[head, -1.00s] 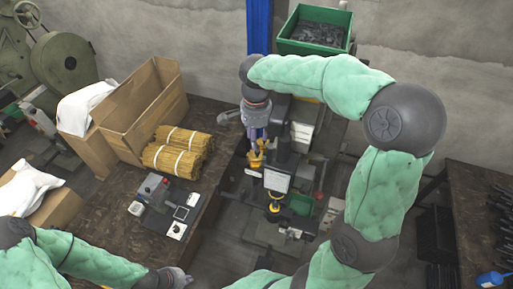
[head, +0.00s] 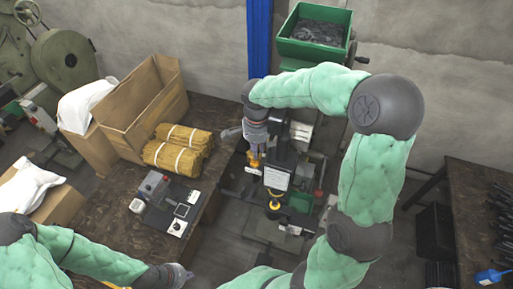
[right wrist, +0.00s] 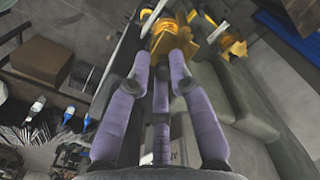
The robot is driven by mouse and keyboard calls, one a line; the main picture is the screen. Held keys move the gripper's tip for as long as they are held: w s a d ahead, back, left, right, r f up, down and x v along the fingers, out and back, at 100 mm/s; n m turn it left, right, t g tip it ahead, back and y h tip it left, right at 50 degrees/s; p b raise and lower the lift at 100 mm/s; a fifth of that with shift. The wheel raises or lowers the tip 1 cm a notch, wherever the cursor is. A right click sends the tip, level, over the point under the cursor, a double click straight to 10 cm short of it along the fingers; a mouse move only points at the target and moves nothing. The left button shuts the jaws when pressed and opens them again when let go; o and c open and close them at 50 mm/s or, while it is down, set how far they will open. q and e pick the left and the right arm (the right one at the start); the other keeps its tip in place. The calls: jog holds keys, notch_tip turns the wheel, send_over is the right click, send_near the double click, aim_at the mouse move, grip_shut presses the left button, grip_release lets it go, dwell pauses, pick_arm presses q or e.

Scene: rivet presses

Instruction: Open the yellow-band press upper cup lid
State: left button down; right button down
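The press (head: 277,176) stands at the centre of the head view, dark with a white label and a yellow band (head: 274,206) low down. A yellow cup part (head: 254,160) sits at its upper left. My right gripper (head: 255,151) points down just over this part and partly hides it. In the right wrist view, my purple fingers (right wrist: 161,58) are apart, with a yellow cup part (right wrist: 169,40) just beyond their tips; contact cannot be told. A second yellow part (right wrist: 235,45) is to the right. The lid's state is unclear. My left gripper (head: 183,274) is low in the head view, its fingers unclear.
A workbench (head: 115,185) left of the press holds straw-coloured bundles (head: 178,149), a cardboard box (head: 140,105) and a control box (head: 155,185). A green bin (head: 314,32) stands behind. A dark table (head: 475,200) is at the right.

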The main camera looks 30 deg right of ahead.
jog(key=shift+w+n, duration=0.1)
jog(key=shift+n, duration=0.2)
jog(key=n, duration=0.2)
jog(key=w+d+n, duration=0.1)
jog(key=n, duration=0.1)
jog(key=shift+b, duration=0.35)
jog(key=n, duration=0.1)
jog(key=w+n, duration=0.1)
jog(key=n, duration=0.3)
jog(key=shift+w+d, duration=0.15)
jog(key=shift+d, duration=0.1)
jog(key=shift+w+a+n+p, duration=0.1)
jog(key=shift+w+n, duration=0.3)
jog(key=shift+n, duration=1.1)
jog(key=shift+w+a+n+p, duration=0.15)
jog(key=shift+w+n, duration=0.3)
jog(key=shift+n, duration=1.05)
jog(key=shift+w+n+p, duration=0.1)
jog(key=shift+w+n, duration=0.3)
jog(key=shift+n, duration=1.1)
jog(key=c, duration=1.2)
grip_release()
